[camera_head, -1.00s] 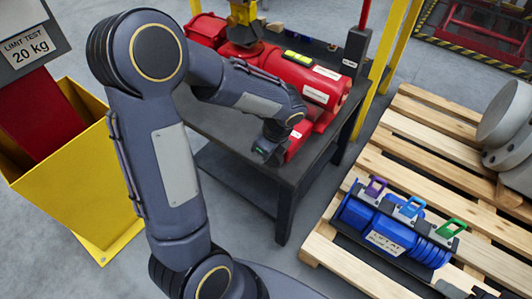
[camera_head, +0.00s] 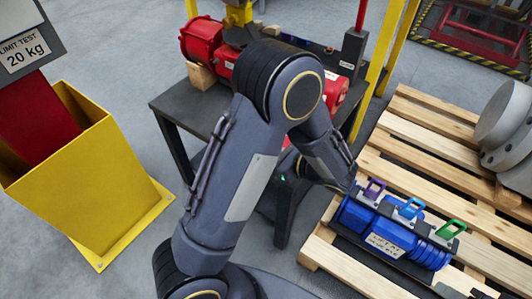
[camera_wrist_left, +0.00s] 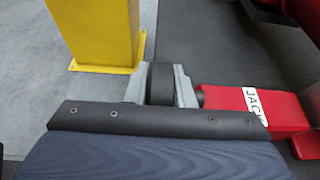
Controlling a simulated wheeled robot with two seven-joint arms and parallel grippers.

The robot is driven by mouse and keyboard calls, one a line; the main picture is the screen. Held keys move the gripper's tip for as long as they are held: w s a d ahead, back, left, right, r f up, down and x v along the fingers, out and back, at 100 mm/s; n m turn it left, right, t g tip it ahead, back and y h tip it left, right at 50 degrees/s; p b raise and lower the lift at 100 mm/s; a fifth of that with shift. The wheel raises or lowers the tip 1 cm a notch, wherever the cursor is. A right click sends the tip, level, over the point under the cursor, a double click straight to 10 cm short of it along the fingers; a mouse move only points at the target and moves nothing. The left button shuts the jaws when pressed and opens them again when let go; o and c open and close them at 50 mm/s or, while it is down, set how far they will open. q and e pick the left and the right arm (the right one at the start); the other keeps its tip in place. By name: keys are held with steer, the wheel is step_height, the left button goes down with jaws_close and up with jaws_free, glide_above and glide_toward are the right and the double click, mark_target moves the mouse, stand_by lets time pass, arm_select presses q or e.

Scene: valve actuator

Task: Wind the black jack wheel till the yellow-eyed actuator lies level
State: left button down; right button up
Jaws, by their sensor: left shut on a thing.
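The red actuator (camera_head: 202,39) lies on the dark workbench (camera_head: 182,104), with a yellow part (camera_head: 238,14) at its top. My arm covers its middle, and I cannot tell how level it lies. The red jack (camera_wrist_left: 262,108), labelled JACK, shows in the left wrist view with its black wheel (camera_wrist_left: 161,82) at its left end. My left gripper (camera_wrist_left: 160,92) is shut on the wheel, one grey finger on either side. In the head view my forearm hides the wheel and the fingertips. My right gripper is not in view.
A wooden block (camera_head: 201,76) sits under the actuator's left end. A yellow bin (camera_head: 92,170) stands at left. A pallet (camera_head: 406,136) at right carries a blue unit (camera_head: 385,240) with purple, blue and green eyes. Yellow posts (camera_head: 384,60) rise behind the bench.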

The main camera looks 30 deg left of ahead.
arm_select(q)
steer(key=y, duration=0.4)
steer(key=shift+d+y, duration=0.4)
steer(key=shift+f, duration=0.1)
steer(key=c, duration=1.2)
jaws_free()
steer(key=shift+c, duration=0.2)
steer(key=d, duration=0.5)
steer(key=d+p, duration=0.1)
steer(key=d, duration=0.1)
steer(key=shift+s+d+f, duration=0.3)
steer(key=shift+s+d, duration=0.05)
steer(key=shift+d, duration=0.05)
